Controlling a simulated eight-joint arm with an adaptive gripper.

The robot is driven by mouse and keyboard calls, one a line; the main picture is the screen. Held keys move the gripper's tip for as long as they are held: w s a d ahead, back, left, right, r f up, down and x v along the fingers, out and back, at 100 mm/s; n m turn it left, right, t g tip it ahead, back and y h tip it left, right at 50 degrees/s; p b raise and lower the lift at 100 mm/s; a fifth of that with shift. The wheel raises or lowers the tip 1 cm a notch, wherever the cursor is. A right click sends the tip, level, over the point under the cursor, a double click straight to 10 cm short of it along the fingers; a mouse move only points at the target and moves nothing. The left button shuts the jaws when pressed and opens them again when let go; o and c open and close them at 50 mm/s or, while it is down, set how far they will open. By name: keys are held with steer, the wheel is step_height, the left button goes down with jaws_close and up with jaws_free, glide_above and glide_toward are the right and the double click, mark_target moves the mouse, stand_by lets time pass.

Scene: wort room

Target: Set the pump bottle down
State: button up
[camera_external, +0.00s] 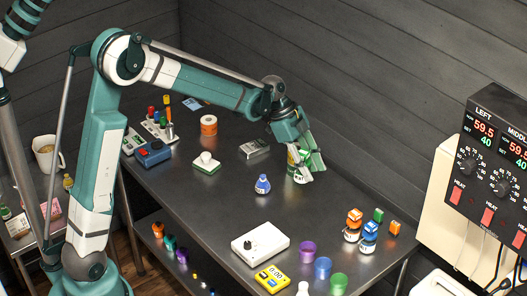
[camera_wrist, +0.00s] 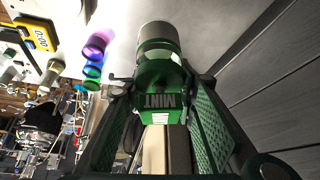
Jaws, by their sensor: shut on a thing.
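A green bottle (camera_wrist: 160,70) marked MINT, taken to be the pump bottle, is between the two green pads of my gripper (camera_wrist: 160,98) in the wrist view. A pale grey round part shows at its far end; I cannot make out a pump head. In the external view my gripper (camera_external: 305,168) points down over the far right part of the dark table (camera_external: 215,215), shut on the bottle. The fingers mostly hide the bottle there, and I cannot tell whether its base touches the table.
A white scale (camera_external: 260,243), coloured cups (camera_external: 322,267) and orange-topped jars (camera_external: 353,222) are nearer the front. Bare table surrounds the flask.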

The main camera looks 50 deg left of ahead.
steer(key=s+a+f, duration=0.2)
steer(key=a+f, duration=0.3)
steer(key=shift+s+a+n, duration=0.25)
steer(key=shift+n, duration=0.05)
steer(key=shift+f, duration=0.1)
stand_by(0.4)
step_height(320, 180, down, 6)
stand_by(0.6)
steer(key=shift+f, duration=0.15)
steer(key=shift+f+b, duration=0.3)
steer(key=shift+f, duration=1.55)
steer(key=shift+f, duration=0.1)
